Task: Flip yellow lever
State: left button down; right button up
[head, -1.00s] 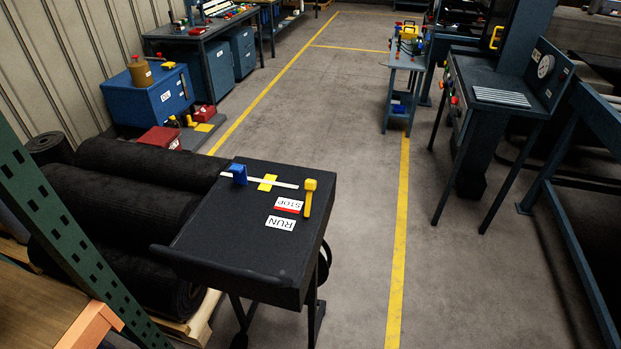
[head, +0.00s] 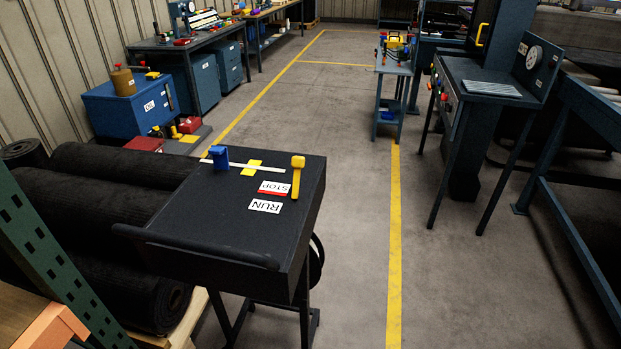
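The yellow lever (head: 297,177) stands at the far right part of the black stand's top (head: 215,222). Its square knob is at the upper end. A white STOP label with a red edge (head: 273,188) lies just left of the lever, and a white RUN label (head: 265,206) lies nearer the front. A blue block (head: 220,158) sits on a white strip (head: 257,167) with a yellow piece (head: 253,167) along the far edge. Neither of my grippers is in view.
Dark rolls (head: 110,205) lie on a pallet left of the stand. A green rack post (head: 45,262) is at the lower left. A press table (head: 487,90) and a small blue cart (head: 393,75) stand to the right. The floor right of the stand (head: 355,230) is clear.

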aim_at(298, 163)
jog(key=i+l, duration=0.15)
jog(key=l, duration=0.25)
jog(key=i+l+u, duration=0.1)
jog(key=l, duration=0.3)
jog(key=i+l, duration=0.15)
jog(key=l, duration=0.25)
jog(key=i+l, duration=0.15)
jog(key=l, duration=0.25)
jog(key=i+l+u, duration=0.1)
jog(key=l, duration=0.3)
jog(key=i+l, duration=0.15)
jog(key=l, duration=0.3)
